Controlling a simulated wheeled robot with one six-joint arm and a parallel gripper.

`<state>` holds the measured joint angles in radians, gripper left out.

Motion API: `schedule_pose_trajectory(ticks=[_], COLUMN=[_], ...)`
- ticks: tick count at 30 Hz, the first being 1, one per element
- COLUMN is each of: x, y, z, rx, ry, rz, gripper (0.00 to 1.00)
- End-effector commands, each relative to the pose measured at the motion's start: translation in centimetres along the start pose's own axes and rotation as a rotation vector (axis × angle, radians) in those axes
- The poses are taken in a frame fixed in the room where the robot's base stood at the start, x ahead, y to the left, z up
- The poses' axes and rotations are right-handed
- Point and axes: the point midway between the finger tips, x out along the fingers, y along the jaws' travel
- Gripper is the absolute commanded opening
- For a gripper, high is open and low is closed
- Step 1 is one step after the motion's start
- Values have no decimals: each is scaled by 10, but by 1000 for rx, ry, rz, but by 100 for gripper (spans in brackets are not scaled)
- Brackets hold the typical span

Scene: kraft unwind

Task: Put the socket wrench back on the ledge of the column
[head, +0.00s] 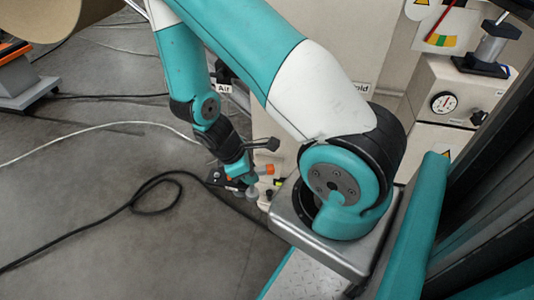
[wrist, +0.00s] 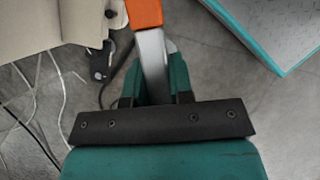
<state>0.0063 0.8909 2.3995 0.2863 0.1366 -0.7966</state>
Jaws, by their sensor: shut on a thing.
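The socket wrench shows in the wrist view as a grey metal bar (wrist: 152,58) with an orange part (wrist: 145,14) at its far end. My gripper (wrist: 158,75) is shut on the grey bar, which lies between its two teal fingers. In the head view my gripper (head: 251,182) is low, left of centre, in front of the beige machine. A small orange part (head: 268,169) shows beside it there; the rest of the wrench is small and partly hidden. I cannot make out the column's ledge for certain in either view.
A dark lever (head: 262,145) sticks out close to my gripper. A black cable (head: 150,185) loops over the open grey floor at left. An orange-topped cart (head: 18,75) stands far left.

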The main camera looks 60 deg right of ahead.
Motion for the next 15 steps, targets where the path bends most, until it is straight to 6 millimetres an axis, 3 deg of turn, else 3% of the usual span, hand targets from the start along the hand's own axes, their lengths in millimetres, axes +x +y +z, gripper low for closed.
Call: schedule_pose_trajectory(ticks=[15], x=[26], y=[134], z=[50], rx=[15], ry=[3], rz=[2], gripper=[0])
